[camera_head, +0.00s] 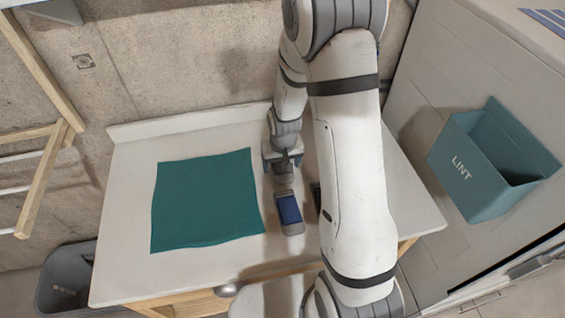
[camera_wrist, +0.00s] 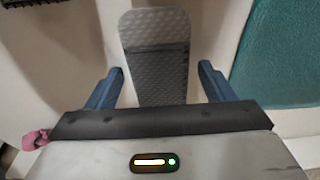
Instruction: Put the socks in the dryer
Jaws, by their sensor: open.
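My gripper (camera_head: 282,162) is open above the white table, right of the teal cloth. In the wrist view its two blue fingers (camera_wrist: 162,72) stand apart. A grey patterned object (camera_wrist: 155,30) with a dark band lies between and beyond them; I cannot tell its height or whether they touch it. In the head view a blue-and-grey oblong object (camera_head: 289,208) lies just in front of the gripper. I cannot tell if these are the same thing. No socks can be made out for certain. No dryer door shows; a pale appliance-like body (camera_head: 415,150) stands at right.
The teal cloth (camera_head: 205,200) lies flat on the white table (camera_head: 125,215). A teal LINT bin (camera_head: 465,170) is on the right-hand body. A pink item (camera_wrist: 36,139) shows at lower left in the wrist view. A grey bin (camera_head: 62,285) and wooden rack (camera_head: 45,175) stand left.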

